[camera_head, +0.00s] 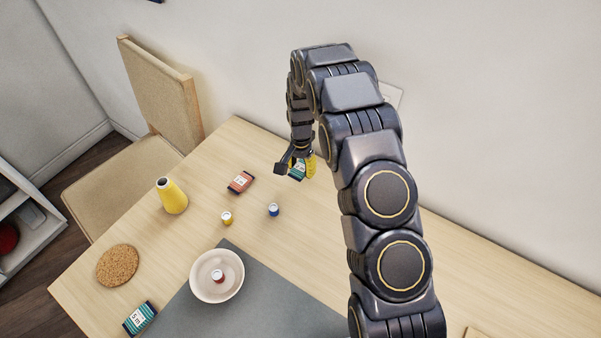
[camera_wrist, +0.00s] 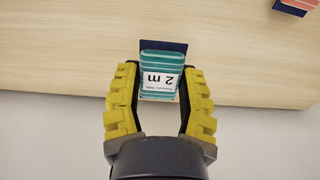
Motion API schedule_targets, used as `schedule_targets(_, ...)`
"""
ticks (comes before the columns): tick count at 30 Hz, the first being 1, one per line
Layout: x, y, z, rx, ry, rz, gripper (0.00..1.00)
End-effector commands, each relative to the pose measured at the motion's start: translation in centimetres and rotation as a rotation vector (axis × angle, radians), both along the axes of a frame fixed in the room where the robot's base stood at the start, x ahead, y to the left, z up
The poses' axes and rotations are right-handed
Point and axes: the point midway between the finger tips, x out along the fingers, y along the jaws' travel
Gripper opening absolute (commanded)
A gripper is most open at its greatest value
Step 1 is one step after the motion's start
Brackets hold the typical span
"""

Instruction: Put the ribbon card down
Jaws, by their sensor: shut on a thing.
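In the head view my gripper (camera_head: 297,166) is at the far end of the table, with the ribbon card (camera_head: 297,170) partly hidden by the fingers. I cannot tell whether the card touches the table top.
A red ribbon card (camera_head: 240,182) lies nearby on the wooden table (camera_head: 130,215). A yellow vase (camera_head: 172,196), yellow spool (camera_head: 227,217), blue spool (camera_head: 273,209), cork mat (camera_head: 117,265), another teal card (camera_head: 139,318) and a bowl (camera_head: 205,293) holding a spool stand closer.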

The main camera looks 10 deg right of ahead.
Motion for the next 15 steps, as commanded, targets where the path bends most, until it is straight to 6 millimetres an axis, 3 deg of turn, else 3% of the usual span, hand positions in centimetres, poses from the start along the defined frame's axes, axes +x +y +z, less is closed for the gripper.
schedule_targets(5, 0.5, 0.0, -1.0, 0.0, 0.001, 0.0, 0.2)
schedule_targets(10, 0.5, 0.0, -3.4, 0.0, 0.001, -0.001, 0.2)
schedule_targets(15, 0.6, 0.0, -3.6, 0.0, -0.003, -0.001, 0.2)
